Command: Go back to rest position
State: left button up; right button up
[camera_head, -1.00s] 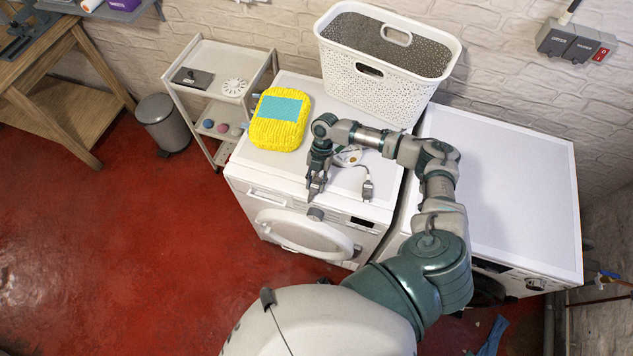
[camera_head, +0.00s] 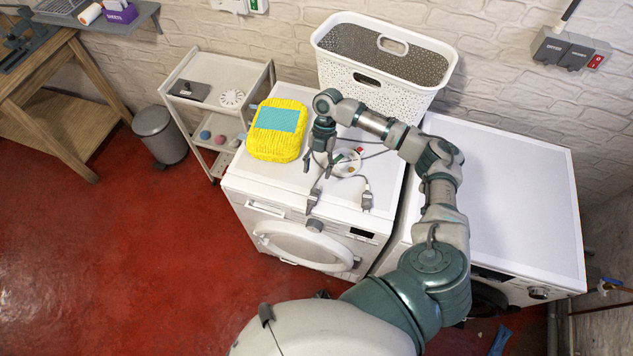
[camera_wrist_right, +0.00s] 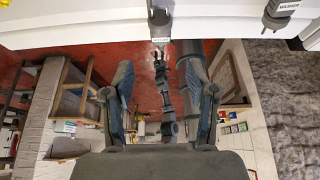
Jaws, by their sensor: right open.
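My right gripper (camera_head: 321,168) is open and empty above the left white machine (camera_head: 265,175), its fingers pointing down. Its spread fingers also show in the right wrist view (camera_wrist_right: 158,80), with nothing between them. A grey plug (camera_head: 313,199) lies at the machine's front edge, just below and apart from the fingers. A second grey plug (camera_head: 367,200) lies to its right, and a plug labelled "WASHER" (camera_wrist_right: 281,12) shows in the wrist view. A coiled cable (camera_head: 346,162) lies partly behind the gripper. My left gripper is not in view.
A yellow knitted-looking package (camera_head: 275,143) with a blue patch sits left of the gripper. A white basket (camera_head: 345,85) stands behind my right arm. A second white machine (camera_head: 510,200) has a clear top on the right. A shelf cart (camera_head: 172,100) and a bin (camera_head: 160,135) stand left.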

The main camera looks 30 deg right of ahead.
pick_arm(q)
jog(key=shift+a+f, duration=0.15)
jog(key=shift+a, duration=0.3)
pick_arm(e)
jog(key=shift+v, duration=1.05)
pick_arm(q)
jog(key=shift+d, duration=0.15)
pick_arm(e)
jog(key=shift+d+f, duration=0.1)
jog(key=shift+d, duration=0.05)
